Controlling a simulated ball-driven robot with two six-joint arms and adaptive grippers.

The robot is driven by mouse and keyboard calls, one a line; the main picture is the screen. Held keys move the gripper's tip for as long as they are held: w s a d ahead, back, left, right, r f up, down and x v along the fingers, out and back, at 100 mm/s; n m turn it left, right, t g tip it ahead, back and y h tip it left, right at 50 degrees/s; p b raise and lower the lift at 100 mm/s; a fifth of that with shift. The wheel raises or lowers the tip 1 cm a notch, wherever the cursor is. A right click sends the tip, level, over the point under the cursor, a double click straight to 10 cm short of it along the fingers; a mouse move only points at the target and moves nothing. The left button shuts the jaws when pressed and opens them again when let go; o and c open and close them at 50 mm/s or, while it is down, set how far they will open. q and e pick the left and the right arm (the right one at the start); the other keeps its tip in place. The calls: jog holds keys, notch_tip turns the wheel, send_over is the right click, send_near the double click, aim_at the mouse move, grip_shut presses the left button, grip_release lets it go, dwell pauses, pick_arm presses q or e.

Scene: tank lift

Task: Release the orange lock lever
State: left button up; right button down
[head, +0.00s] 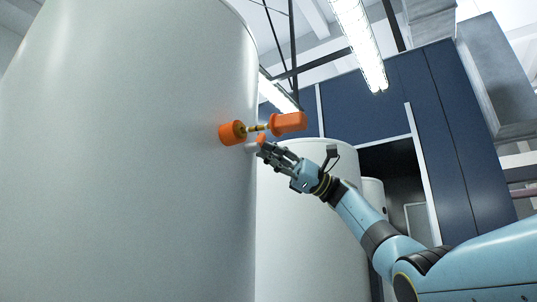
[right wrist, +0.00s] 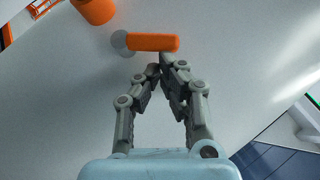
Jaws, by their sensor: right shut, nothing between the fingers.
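The orange lock lever (right wrist: 153,42) is a short bar beside a round grey pivot on the pale tank wall in the right wrist view. It lies crosswise there, just beyond my fingertips. In the head view only a small orange piece of it (head: 261,138) shows, right above my fingers. My right gripper (head: 262,149) is shut and empty, its fingers meeting in a point (right wrist: 161,66) at the lever's lower edge. I cannot tell whether they touch it. My left gripper is not in view.
The large white tank (head: 130,150) fills the left. Above the lever, an orange round fitting (head: 230,134) on its wall carries a brass-coloured stem and an orange cylindrical handle (head: 289,123). Another white tank (head: 300,220) stands behind my arm. Dark blue panels (head: 440,140) stand at the right.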

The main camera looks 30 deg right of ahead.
jog(key=shift+s+a+r+n+g+h+p, duration=0.1)
jog(key=shift+r+n+g+h+p, duration=0.4)
jog(key=shift+n+g+p, duration=0.4)
jog(key=shift+r+t, duration=0.2)
jog(key=shift+t, duration=0.1)
jog(key=shift+r, duration=0.1)
